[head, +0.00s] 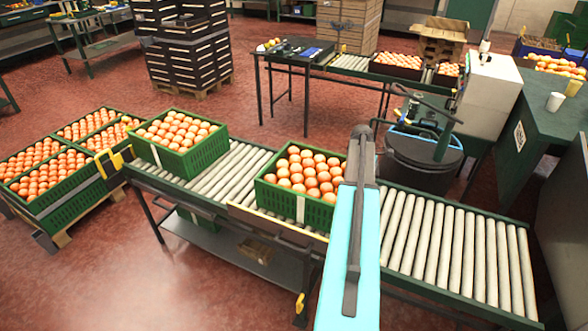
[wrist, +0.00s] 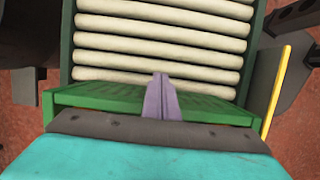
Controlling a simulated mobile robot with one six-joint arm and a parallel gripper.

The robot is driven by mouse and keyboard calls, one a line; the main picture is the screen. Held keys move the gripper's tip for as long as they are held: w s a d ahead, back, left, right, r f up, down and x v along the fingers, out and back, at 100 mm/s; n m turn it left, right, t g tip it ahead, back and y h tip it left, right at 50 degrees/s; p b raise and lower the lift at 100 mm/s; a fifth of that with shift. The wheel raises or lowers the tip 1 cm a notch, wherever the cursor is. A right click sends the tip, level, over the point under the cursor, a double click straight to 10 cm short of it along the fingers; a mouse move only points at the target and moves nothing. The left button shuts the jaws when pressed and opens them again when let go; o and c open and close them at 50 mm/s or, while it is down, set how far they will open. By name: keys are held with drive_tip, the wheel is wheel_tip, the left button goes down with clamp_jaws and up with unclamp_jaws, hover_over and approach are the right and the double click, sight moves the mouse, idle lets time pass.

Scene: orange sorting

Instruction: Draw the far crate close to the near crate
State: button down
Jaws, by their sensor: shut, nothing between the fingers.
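Two green crates full of oranges stand on the roller conveyor. The far crate (head: 192,163) is at the left, and the near crate (head: 282,200) is to its right, beside my arm. A stretch of bare rollers lies between them. In the wrist view my gripper (wrist: 161,90) is shut and empty, its fingers in front of a slotted green crate wall (wrist: 212,108). I cannot tell from that view which crate it is or whether the fingers touch it. In the head view the fingers are hidden behind my arm.
Bare rollers (head: 455,248) run on to the right of my arm, and rollers (wrist: 160,45) fill the wrist view beyond the crate wall. A dark round bin (head: 412,163) stands behind the conveyor. Filled crates on a pallet (head: 60,238) stand at the left.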

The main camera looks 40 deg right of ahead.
drive_tip(key=shift+w+a+p, duration=0.8)
drive_tip(key=shift+w+a, duration=1.15)
drive_tip(key=shift+w, duration=3.05)
drive_tip(key=shift+w+a+p, duration=0.75)
drive_tip(key=shift+w+a, duration=1.15)
drive_tip(key=shift+w, duration=3.1)
drive_tip(key=shift+w+a+p, duration=0.8)
drive_tip(key=shift+w+a, duration=1.15)
drive_tip(key=shift+w, duration=3.05)
drive_tip(key=shift+s, duration=0.1)
drive_tip(key=shift+s+d, duration=0.25)
drive_tip(key=shift+s, duration=0.35)
drive_tip(key=shift+s+d, duration=0.2)
drive_tip(key=shift+s, duration=0.35)
drive_tip(key=shift+r, duration=0.1)
wheel_tip(320, 180, up, 12)
drive_tip(key=p, duration=0.6)
hover_over(299, 168)
drive_tip(key=shift+d, duration=0.15)
